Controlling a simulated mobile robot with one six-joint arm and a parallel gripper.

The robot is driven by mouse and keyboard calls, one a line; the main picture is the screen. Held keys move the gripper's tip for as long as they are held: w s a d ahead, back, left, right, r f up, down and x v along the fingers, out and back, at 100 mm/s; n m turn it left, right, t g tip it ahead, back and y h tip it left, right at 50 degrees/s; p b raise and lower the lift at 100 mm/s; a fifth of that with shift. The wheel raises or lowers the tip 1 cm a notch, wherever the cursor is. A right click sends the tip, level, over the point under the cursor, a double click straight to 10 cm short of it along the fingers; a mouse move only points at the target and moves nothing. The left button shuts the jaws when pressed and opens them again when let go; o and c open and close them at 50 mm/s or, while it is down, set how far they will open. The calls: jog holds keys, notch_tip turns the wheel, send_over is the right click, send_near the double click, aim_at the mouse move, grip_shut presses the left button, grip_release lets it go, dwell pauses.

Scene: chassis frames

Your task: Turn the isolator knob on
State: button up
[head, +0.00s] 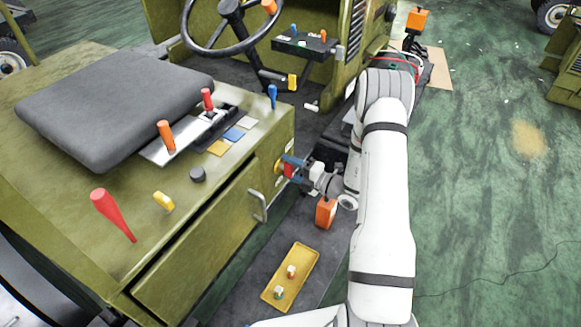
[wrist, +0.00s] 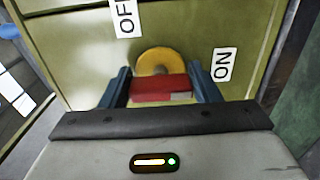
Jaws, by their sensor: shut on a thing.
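The isolator knob is a red bar (wrist: 158,88) in front of a round yellow disc (wrist: 155,58) on the olive panel. In the wrist view an OFF label (wrist: 126,17) is above and left of the disc, and an ON label (wrist: 223,64) is to its right. My gripper (wrist: 159,76) has its two blue fingers on either side of the red knob, shut on it. The bar lies crosswise between the fingers; I cannot tell which label it points to. In the head view my gripper (head: 291,167) meets the panel's right end, hiding most of the knob.
The olive seat box carries a black seat (head: 115,105), a red lever (head: 110,213), a yellow knob (head: 163,201) and other levers. A door handle (head: 259,204) sticks out near my gripper. An orange box (head: 326,212) and a yellow pedal plate (head: 291,277) are below. Green floor at right is open.

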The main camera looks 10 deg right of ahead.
dwell(0.5)
jog(key=o, duration=1)
jog(key=shift+d, duration=0.1)
jog(key=b+v, duration=0.2)
jog(key=v, duration=0.5)
jog(key=shift+s+d, duration=0.2)
jog(key=shift+s, duration=0.05)
